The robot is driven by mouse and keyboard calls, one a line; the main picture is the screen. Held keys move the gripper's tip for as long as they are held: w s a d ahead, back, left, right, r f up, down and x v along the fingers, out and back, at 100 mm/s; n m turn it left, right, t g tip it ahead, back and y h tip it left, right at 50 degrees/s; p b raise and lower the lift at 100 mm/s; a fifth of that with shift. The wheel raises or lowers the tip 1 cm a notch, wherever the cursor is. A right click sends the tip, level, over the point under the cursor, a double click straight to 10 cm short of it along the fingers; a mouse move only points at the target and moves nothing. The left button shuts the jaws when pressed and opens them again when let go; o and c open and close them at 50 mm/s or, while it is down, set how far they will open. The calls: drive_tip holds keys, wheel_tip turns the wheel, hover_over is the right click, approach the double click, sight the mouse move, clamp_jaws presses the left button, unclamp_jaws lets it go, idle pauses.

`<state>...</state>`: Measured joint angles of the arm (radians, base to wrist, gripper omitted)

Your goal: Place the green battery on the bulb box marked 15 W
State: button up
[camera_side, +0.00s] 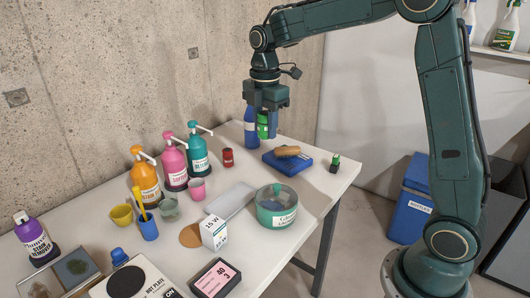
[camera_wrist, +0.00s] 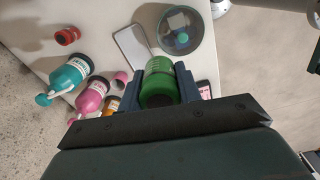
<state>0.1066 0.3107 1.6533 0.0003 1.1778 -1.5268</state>
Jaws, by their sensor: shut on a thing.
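The green battery (camera_side: 263,127) is a green cylinder held between the fingers of my gripper (camera_side: 262,122), above the far end of the table. In the wrist view the green battery (camera_wrist: 160,78) sits between the two dark blue fingers of my gripper (camera_wrist: 160,88). The bulb box marked 15 W (camera_side: 214,232) is a white box standing on the near part of the table, well in front of my gripper and to its left. I cannot make out that box in the wrist view.
Pump bottles in orange (camera_side: 146,182), pink (camera_side: 174,166) and teal (camera_side: 198,157) stand along the wall side. A round green-rimmed container (camera_side: 277,212) is right of the 15 W box. A dark-edged pink box marked 40 (camera_side: 215,278) lies nearer. A blue case (camera_side: 287,161) lies below right.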

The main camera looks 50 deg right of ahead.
drive_tip(key=w+a+r+n, duration=0.1)
drive_tip(key=a+r, duration=0.1)
drive_tip(key=a, duration=0.7)
drive_tip(key=w+a+r+n, duration=0.1)
drive_tip(key=a+r, duration=0.1)
drive_tip(key=a, duration=0.7)
hover_over(212, 223)
wheel_tip(212, 223, down, 15)
drive_tip(key=shift+f, duration=0.1)
drive_tip(key=shift+f, duration=2.15)
drive_tip(key=o, duration=1.1)
drive_tip(key=shift+f, duration=0.1)
drive_tip(key=shift+c, duration=0.2)
